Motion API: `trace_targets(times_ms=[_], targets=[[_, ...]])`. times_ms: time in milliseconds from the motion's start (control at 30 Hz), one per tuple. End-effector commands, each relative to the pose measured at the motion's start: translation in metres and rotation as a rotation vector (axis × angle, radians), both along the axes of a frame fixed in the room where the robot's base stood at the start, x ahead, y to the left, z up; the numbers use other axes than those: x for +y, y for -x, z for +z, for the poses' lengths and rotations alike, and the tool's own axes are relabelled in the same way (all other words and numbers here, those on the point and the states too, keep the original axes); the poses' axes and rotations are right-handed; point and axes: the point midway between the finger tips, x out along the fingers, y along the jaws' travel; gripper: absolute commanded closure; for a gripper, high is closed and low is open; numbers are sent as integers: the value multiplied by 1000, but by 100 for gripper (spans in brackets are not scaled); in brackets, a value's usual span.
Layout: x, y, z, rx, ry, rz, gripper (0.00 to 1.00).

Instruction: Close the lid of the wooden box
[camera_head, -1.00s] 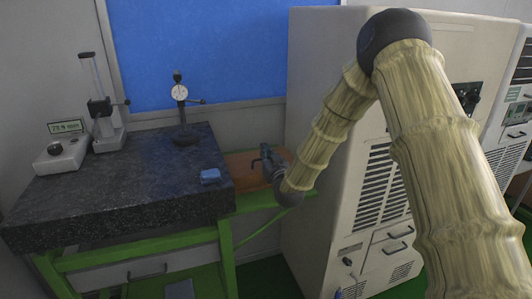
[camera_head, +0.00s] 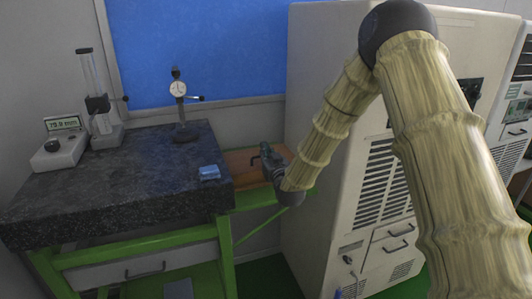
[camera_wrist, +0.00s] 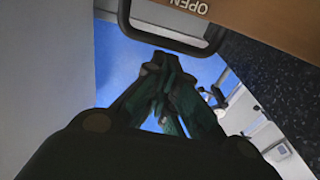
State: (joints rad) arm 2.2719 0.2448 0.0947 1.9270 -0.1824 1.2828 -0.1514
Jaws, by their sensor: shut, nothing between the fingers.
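The wooden box (camera_head: 239,164) shows as a brown wooden surface behind the right end of the dark granite slab, partly hidden by my gripper. A dark handle (camera_head: 255,161) stands on it. In the wrist view a brown wooden panel (camera_wrist: 275,22) with an upside-down "OPEN" label fills the upper right, and the dark handle (camera_wrist: 172,43) loops below its edge. I cannot tell how far the lid stands open. My gripper (camera_head: 266,149) is beside the handle, at its right. In the wrist view my gripper (camera_wrist: 165,62) is shut and empty, with its fingertips close to the handle; contact is unclear.
The granite slab (camera_head: 110,180) rests on a green frame (camera_head: 225,250). A blue block (camera_head: 209,172), a dial gauge stand (camera_head: 180,110) and a measuring device with a display (camera_head: 60,148) stand on it. A large beige cabinet (camera_head: 325,100) stands close at the right.

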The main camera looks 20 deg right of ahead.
Motion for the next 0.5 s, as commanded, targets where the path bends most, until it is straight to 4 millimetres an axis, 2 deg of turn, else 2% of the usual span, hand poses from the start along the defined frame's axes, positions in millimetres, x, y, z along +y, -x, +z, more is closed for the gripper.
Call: trace_targets(times_ms=[33,133,167,200,500], targets=[[1,-2,13,-8,0,1,100],[2,-5,31,-17,0,2,100],[2,-4,32,-17,0,2,100],[2,4,24,-14,0,2,100],[0,53,20,-19,0,2,100]])
